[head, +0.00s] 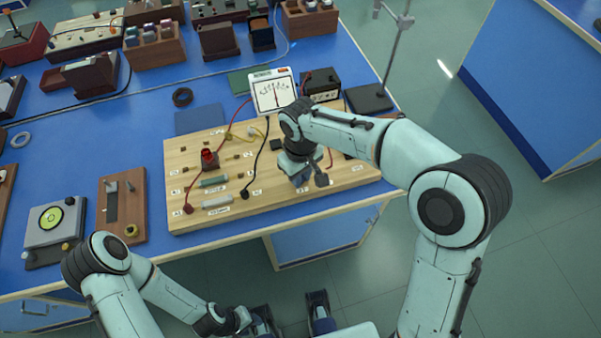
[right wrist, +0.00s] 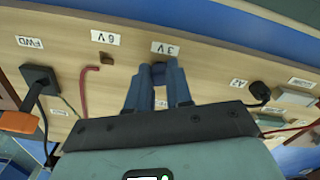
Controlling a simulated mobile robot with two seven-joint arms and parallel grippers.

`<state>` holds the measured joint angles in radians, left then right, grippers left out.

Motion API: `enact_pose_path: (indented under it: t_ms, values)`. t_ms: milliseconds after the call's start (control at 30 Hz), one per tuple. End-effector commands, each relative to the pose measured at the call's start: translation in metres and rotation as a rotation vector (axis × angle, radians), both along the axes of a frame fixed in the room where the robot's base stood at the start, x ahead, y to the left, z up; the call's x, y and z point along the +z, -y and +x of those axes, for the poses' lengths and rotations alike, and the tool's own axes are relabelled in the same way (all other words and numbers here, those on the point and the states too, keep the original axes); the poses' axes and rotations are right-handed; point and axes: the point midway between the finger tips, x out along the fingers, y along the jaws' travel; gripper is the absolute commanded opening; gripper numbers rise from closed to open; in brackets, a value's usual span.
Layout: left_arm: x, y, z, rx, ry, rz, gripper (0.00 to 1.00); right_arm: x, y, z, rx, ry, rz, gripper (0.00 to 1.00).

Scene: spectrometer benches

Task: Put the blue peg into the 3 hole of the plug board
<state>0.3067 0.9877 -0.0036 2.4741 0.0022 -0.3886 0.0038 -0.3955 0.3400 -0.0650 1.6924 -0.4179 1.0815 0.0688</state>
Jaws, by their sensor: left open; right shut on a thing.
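The plug board (head: 273,203) is a pale wooden board with holes, labels and leads, lying near the front edge of the blue bench. My right gripper (head: 303,180) is low over its right half; in the right wrist view its two blue fingers (right wrist: 158,78) are shut on the blue peg (right wrist: 158,70). Only a small part of the peg shows between the fingertips, beside the "3 V" label (right wrist: 165,48). Whether its tip is in the hole or above it I cannot tell. My left gripper (head: 291,312) is open and empty at the bottom edge of the head view, away from the board.
A meter (head: 273,92) and black box (head: 321,84) stand behind the board.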

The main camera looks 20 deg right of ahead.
Motion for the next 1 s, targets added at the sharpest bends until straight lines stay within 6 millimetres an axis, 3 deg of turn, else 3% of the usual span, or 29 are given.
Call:
enact_pose_path:
  t_ms: [33,100,133,533,1000]
  values:
    - [0.0,0.0,0.0,0.0,0.0,0.0,0.43,0.0,0.0,0.0,0.0,0.0,0.0,0.23]
    - [0.0,0.0,0.0,0.0,0.0,0.0,0.43,0.0,0.0,0.0,0.0,0.0,0.0,0.46]
    - [0.0,0.0,0.0,0.0,0.0,0.0,0.43,0.0,0.0,0.0,0.0,0.0,0.0,0.5]
    - [0.002,0.0,0.0,0.0,-0.001,0.0,0.43,0.01,0.0,0.001,0.0,0.003,0.001,0.5]
    - [0.019,0.0,0.003,-0.001,0.0,0.0,0.43,0.107,0.0,0.001,0.0,0.004,0.002,0.5]
